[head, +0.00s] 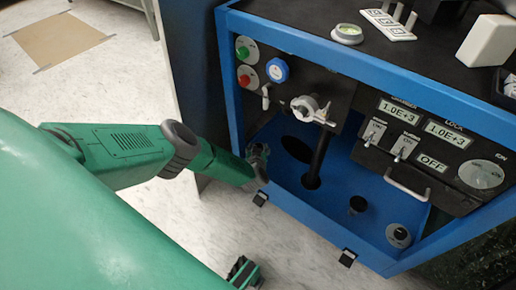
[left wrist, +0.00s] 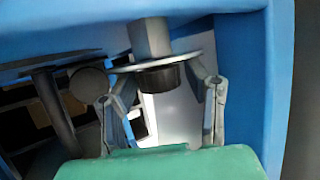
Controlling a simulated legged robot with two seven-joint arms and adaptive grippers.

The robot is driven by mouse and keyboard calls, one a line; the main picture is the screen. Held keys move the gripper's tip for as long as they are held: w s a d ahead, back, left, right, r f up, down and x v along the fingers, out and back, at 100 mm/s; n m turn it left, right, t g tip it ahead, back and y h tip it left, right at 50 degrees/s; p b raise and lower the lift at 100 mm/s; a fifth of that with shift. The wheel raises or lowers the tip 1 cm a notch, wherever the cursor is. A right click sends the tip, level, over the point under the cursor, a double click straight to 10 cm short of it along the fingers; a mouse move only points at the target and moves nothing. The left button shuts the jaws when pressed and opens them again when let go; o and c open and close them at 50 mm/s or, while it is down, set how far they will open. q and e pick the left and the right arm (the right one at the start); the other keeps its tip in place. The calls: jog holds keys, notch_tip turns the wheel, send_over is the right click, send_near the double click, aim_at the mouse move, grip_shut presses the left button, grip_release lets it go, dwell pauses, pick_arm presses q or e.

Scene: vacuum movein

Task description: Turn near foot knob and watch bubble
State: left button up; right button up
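My left gripper (head: 258,162) is at the lower left corner of the blue-framed cabinet (head: 235,90), low near the floor. In the left wrist view my left gripper (left wrist: 160,90) has its two fingers spread, one on each side of a foot knob (left wrist: 158,78), a dark cylinder below a pale round disc and a grey stem. I cannot tell whether the fingers touch the disc. In the head view the arm and gripper hide that knob. The round bubble level (head: 347,33) lies on the cabinet top; its bubble is too small to read.
Small black feet (head: 347,257) show along the cabinet's lower edge. The front has a valve handle (head: 308,108), coloured buttons (head: 247,74), a panel with displays (head: 445,133) and a metal handle (head: 407,186). A white box (head: 487,41) stands on top. The pale floor (head: 170,215) is mostly clear.

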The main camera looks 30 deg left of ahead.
pick_arm(q)
jog(key=v, duration=1.2)
jog(key=shift+f, duration=0.1)
